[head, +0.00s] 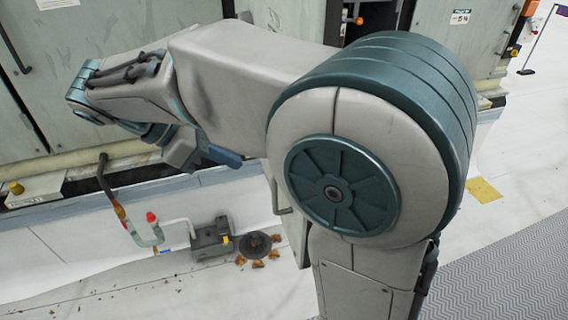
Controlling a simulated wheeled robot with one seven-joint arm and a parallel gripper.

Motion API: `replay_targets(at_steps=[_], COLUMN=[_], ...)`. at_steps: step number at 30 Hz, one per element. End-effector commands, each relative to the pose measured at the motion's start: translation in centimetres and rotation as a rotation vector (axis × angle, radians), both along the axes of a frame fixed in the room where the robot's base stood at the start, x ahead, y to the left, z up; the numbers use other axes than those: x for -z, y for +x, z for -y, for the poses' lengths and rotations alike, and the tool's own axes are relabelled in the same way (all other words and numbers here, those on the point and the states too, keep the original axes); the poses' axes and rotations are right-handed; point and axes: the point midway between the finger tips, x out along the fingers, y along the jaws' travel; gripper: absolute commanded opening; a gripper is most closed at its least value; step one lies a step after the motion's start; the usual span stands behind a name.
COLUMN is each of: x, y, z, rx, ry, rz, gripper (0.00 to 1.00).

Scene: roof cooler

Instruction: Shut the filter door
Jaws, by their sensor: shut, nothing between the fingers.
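A pale grey-green panel with a bar handle (277,193), which looks like the filter door (292,226), stands out from the cooler's front. My arm covers most of it, so its hinge and angle are hidden. Behind the arm at the top, a dark opening (345,32) shows in the cabinet front. My gripper (226,158) is left of the panel, pointing toward it, with its dark blue finger end showing. It is shut and holds nothing. I cannot tell its distance from the panel.
Closed cabinet panels (60,95) stand at the left above a pale ledge. Below are a pipe with a red cap (151,217), a small dark pump box (210,240) and a round drain (255,243) with dry leaves. Grey ribbed matting (500,260) lies at the lower right.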

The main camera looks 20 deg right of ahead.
Motion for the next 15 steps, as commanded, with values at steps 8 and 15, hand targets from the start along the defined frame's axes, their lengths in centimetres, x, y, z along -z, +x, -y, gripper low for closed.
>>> replay_targets(at_steps=[8,15], x=[3.8,6.1], y=[-0.3,-0.3], z=[3.9,7.6], rx=[0.003,0.006], ry=[0.001,0.005], rz=[-0.001,0.002], gripper=[0.00,0.00])
